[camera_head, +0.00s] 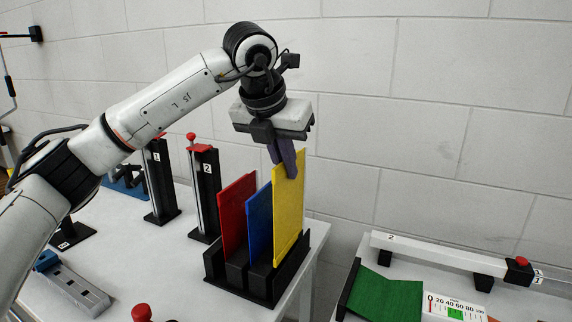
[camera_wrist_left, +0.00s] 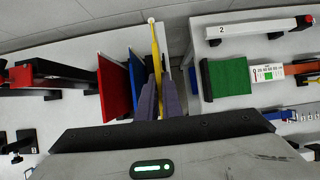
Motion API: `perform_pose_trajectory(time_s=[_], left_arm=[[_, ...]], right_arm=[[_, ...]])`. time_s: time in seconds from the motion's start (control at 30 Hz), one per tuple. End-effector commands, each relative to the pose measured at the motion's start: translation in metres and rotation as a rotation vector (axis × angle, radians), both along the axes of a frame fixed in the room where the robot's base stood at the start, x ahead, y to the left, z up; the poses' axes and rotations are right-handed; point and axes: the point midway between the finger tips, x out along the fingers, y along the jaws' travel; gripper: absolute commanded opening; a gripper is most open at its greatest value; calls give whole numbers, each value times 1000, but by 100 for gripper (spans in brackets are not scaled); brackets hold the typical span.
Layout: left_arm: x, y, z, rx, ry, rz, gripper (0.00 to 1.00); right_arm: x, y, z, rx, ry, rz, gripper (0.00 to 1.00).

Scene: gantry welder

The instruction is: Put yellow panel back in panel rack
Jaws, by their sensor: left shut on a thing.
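The yellow panel (camera_head: 289,215) stands upright in the right part of the black panel rack (camera_head: 293,266), beside the blue panel (camera_head: 259,227) and the red panel (camera_head: 237,214). Its lower edge is partly hidden by the rack's front. My left gripper (camera_head: 289,172) is above the rack, pointing down, shut on the top of the yellow panel. In the left wrist view the yellow panel (camera_wrist_left: 157,50) shows between the two purple-grey fingers (camera_wrist_left: 159,98). The blue panel (camera_wrist_left: 137,75) and red panel (camera_wrist_left: 113,84) are to its left. My right gripper is not in view.
Two black posts with red tops, marked 1 (camera_head: 160,180) and 2 (camera_head: 205,190), stand left of the rack. A second table with a green panel (camera_head: 385,297) and a white bar (camera_head: 436,253) is at the right, across a gap.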

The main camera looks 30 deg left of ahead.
Motion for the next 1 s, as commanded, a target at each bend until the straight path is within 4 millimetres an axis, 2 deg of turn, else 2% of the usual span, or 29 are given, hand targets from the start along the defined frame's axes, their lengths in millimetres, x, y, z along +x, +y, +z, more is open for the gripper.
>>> perform_pose_trajectory(time_s=[1.0], left_arm=[[0,0,-37,0,-1,0,0]], right_arm=[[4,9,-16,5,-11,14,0]])
